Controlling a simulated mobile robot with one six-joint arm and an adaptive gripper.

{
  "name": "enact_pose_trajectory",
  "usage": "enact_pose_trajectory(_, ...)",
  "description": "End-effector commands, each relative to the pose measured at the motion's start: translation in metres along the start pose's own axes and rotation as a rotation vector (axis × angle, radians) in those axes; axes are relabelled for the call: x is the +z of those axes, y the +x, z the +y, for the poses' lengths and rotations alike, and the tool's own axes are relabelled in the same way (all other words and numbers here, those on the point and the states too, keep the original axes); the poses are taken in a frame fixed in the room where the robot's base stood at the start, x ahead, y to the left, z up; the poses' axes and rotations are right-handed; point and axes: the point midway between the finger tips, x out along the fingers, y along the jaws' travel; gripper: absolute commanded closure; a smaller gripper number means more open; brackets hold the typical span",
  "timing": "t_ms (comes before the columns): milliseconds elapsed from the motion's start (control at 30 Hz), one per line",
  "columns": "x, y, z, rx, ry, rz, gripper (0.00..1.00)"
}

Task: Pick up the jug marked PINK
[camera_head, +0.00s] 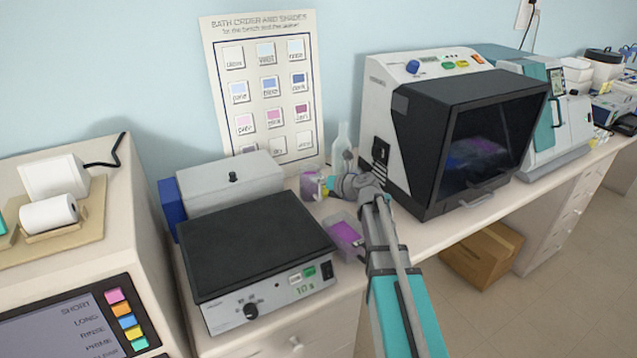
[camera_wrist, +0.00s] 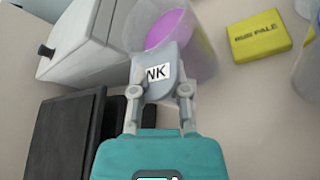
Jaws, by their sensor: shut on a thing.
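The jug (camera_wrist: 206,48) is clear, with pink-purple liquid inside, and fills the top middle of the wrist view. A grey tab with a white label reading "NK" faces me; the rest of the word is hidden. My gripper (camera_wrist: 160,92) is shut on this tab, one finger on each side. In the head view the jug (camera_head: 308,184) is at the back of the counter, with my gripper (camera_head: 332,186) at its right side. I cannot tell whether the jug's base touches the counter.
A yellow block with dark print (camera_wrist: 259,36) lies right of the jug. A clear bottle (camera_head: 341,142) stands behind my gripper. A tub of purple liquid (camera_head: 345,234) sits in front. A black-topped device (camera_head: 255,245) is left, a large dark-windowed machine (camera_head: 425,190) right.

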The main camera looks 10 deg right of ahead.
Motion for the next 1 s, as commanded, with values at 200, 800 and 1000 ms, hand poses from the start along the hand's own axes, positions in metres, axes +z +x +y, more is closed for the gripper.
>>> enact_pose_trajectory(200,0.022,-0.031,0.009,-0.001,0.001,-0.003,1.0)
enact_pose_trajectory(800,0.055,-0.128,0.006,-0.002,0.002,-0.003,1.0)
enact_pose_trajectory(1000,0.059,-0.148,0.002,-0.001,0.001,-0.002,1.0)
